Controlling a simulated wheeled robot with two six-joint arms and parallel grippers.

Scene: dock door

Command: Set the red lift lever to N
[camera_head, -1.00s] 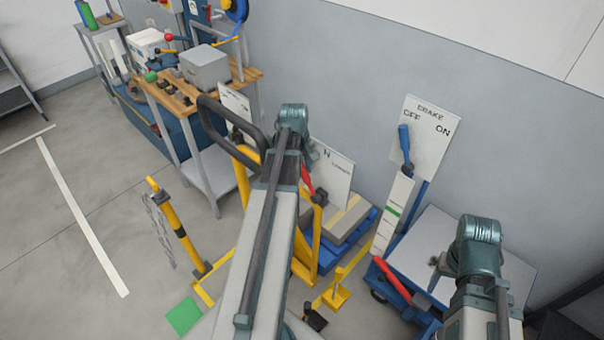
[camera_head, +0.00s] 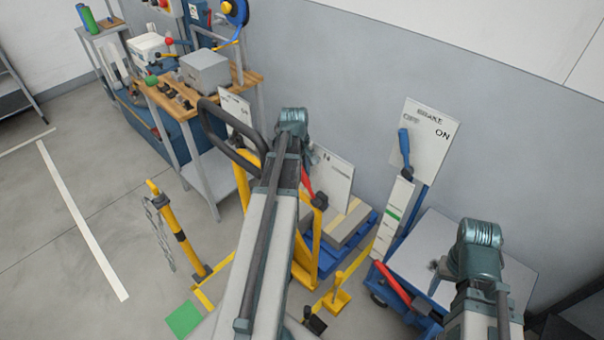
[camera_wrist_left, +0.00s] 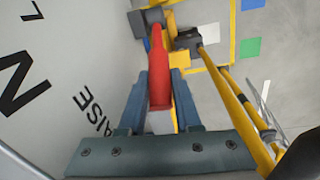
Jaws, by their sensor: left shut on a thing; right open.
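The red lift lever (camera_wrist_left: 160,70) stands out from a dark pivot block (camera_wrist_left: 146,22) in the left wrist view. My left gripper (camera_wrist_left: 160,100) is shut on it, one blue finger on each side of the handle. A white sign plate (camera_wrist_left: 45,75) beside it carries a large N, the word RAISE and part of an L. The lever is beside the plate; I cannot tell exactly which mark it lines up with. In the head view a short piece of the red lever (camera_head: 307,183) shows beside the plate (camera_head: 334,182). My arm hides the left jaws there. My right jaws are not visible.
A yellow frame (camera_head: 313,245) with a black loop handle (camera_head: 212,128) surrounds my left arm. A brake sign (camera_head: 422,130) with a blue lever (camera_head: 404,148) stands to the right. A workbench (camera_head: 163,100) stands back left. The floor on the left is largely clear.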

